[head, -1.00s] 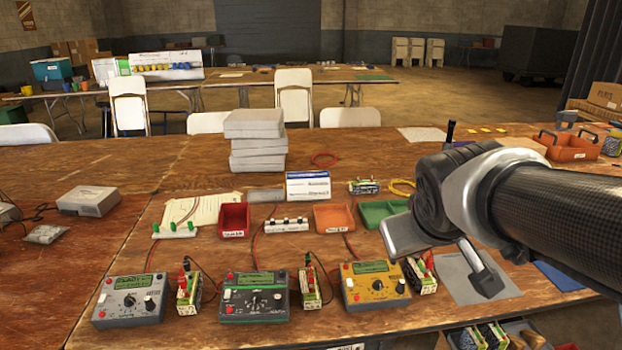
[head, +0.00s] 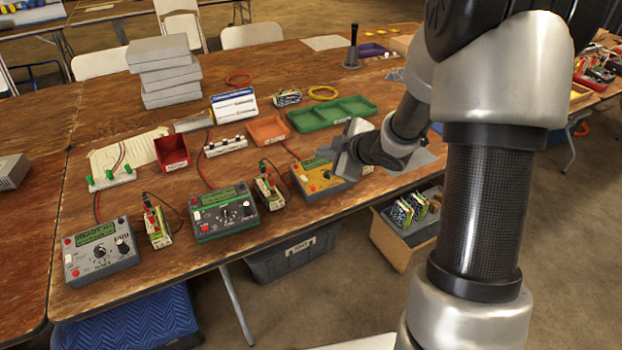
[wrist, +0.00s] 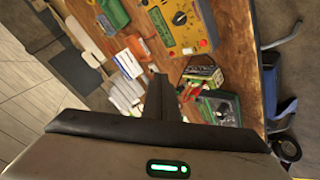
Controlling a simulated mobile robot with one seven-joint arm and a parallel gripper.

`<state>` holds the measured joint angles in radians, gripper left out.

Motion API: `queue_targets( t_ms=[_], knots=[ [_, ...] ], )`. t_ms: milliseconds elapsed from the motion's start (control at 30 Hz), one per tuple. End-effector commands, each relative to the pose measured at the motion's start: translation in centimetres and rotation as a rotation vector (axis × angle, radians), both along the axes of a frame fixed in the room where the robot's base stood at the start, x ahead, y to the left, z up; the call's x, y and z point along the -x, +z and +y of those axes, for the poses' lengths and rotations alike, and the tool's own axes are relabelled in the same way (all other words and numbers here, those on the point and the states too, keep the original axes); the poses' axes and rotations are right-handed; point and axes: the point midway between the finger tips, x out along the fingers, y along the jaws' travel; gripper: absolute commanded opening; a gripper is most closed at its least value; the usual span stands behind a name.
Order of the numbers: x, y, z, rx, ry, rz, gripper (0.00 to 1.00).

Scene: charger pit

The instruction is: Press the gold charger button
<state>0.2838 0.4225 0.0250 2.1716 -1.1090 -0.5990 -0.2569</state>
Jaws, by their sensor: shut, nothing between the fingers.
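The gold charger (head: 311,183) sits near the table's front edge, with a green screen and red buttons on its left side. My gripper (head: 340,152) is over its right and rear part and hides much of its face. In the wrist view the gold charger (wrist: 178,22) shows at the top, with its screen, a dark knob and two red buttons (wrist: 195,48). My gripper (wrist: 158,90) is shut and empty there, with its fingers apart from the charger in the picture. Whether it touches the charger cannot be told from the head view.
An orange tray (head: 268,130) and a green tray (head: 330,114) lie behind. A bin (head: 295,255) is below the table.

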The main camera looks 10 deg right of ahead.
Motion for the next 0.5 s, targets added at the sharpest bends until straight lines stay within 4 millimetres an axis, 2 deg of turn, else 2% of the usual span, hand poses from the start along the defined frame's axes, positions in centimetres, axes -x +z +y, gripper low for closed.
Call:
queue_targets(
  t_ms=[167,500],
  knots=[
    [0.13,-1.34,0.89,-0.021,0.062,-0.003,0.0],
    [0.15,-1.4,1.0,-0.023,0.068,-0.004,0.0]
  ],
)
